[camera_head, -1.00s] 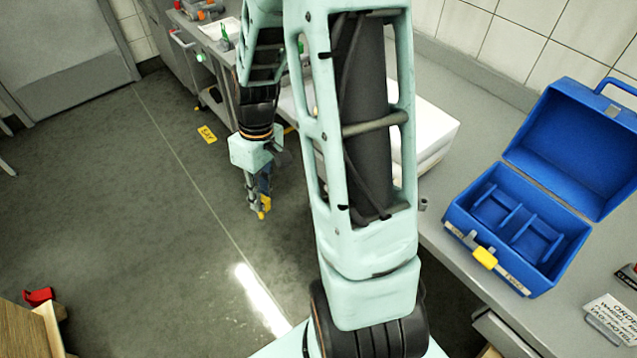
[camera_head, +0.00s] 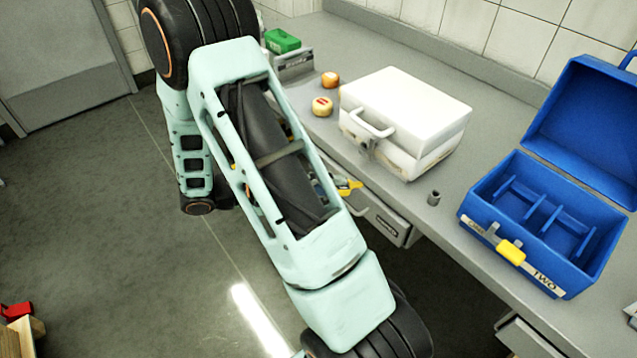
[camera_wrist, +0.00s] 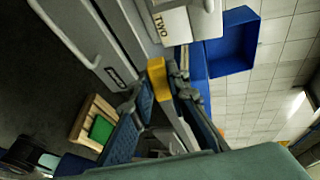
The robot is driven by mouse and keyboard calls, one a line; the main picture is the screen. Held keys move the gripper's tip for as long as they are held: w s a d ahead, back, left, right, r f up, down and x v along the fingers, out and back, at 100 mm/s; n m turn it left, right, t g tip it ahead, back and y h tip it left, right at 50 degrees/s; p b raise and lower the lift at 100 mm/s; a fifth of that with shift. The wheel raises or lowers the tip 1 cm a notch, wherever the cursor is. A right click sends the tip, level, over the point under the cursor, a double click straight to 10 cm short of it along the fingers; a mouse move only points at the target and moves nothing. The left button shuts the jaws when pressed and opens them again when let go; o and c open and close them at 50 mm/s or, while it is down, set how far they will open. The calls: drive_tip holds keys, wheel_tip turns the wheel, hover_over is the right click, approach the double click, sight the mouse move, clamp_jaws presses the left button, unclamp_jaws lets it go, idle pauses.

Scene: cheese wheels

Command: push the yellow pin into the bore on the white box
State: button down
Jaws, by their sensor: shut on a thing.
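The white box (camera_head: 410,100) stands closed on the grey counter in the head view, with its handle and front hasp facing the floor side. Part of it, with a "TWO" label, shows at the top of the wrist view (camera_wrist: 176,24). My gripper (camera_wrist: 163,92) is shut on the yellow pin (camera_wrist: 157,78), which sticks out past the fingertips toward the box front. In the head view my arm hides most of the gripper; the pin's yellow (camera_head: 347,185) shows just in front of the counter edge, below the box. I cannot make out the bore.
An open blue case (camera_head: 540,220) with a yellow piece (camera_head: 511,251) on its front stands to the right. A small grey cylinder (camera_head: 433,198) lies between the boxes. Two cheese wheels (camera_head: 322,107) (camera_head: 330,79) and a green box (camera_head: 282,40) are left of the white box. Drawers (camera_head: 380,218) lie below the counter.

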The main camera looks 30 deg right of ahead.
drive_tip(key=w+n+t+h+b, duration=0.1)
drive_tip(key=w+n+t, duration=0.1)
drive_tip(key=t, duration=0.1)
drive_tip(key=w+n+t+h+b, duration=0.1)
drive_tip(key=w+n+t+h, duration=0.1)
drive_tip(key=w+t, duration=0.1)
drive_tip(key=shift+f+n+h+b, duration=0.1)
drive_tip(key=shift+n+h+b, duration=0.2)
drive_tip(key=shift+w+d+p, duration=0.15)
drive_tip(key=shift+d+p, duration=0.35)
drive_tip(key=shift+d, duration=0.95)
drive_tip(key=shift+w+d+p, duration=0.15)
drive_tip(key=shift+d+p, duration=0.35)
drive_tip(key=shift+d, duration=0.9)
drive_tip(key=shift+p, duration=0.9)
drive_tip(key=shift+w+d+p, duration=0.1)
drive_tip(key=shift+d+p, duration=0.35)
drive_tip(key=shift+d, duration=1.55)
